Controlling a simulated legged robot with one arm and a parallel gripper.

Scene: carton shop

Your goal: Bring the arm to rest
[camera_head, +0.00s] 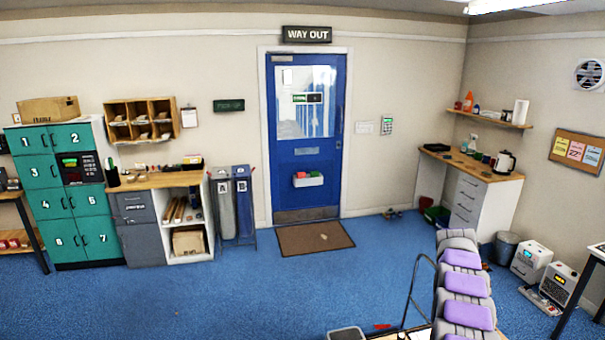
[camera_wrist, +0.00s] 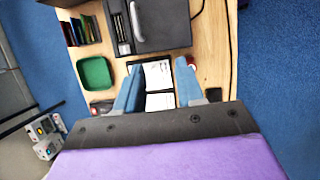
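My gripper (camera_wrist: 158,92) shows in the wrist view as two blue fingers standing apart with a clear gap. Nothing is held between them. Beyond the fingers is a wooden worktop, with a dark-framed white sheet or pad showing through the gap. Whether the fingertips touch anything there I cannot tell. My purple and dark wrist housing fills the bottom of that view. In the head view, a segmented grey and purple shape rises at lower right, matching my arm's colours; the gripper cannot be made out there.
On the worktop (camera_wrist: 218,62) are a dark grey box (camera_wrist: 160,25) and a green tray (camera_wrist: 95,73). In the head view, a blue door (camera_head: 307,135) stands behind a brown mat (camera_head: 314,238). Teal lockers (camera_head: 62,195) stand left. The blue floor (camera_head: 220,295) is open at centre left.

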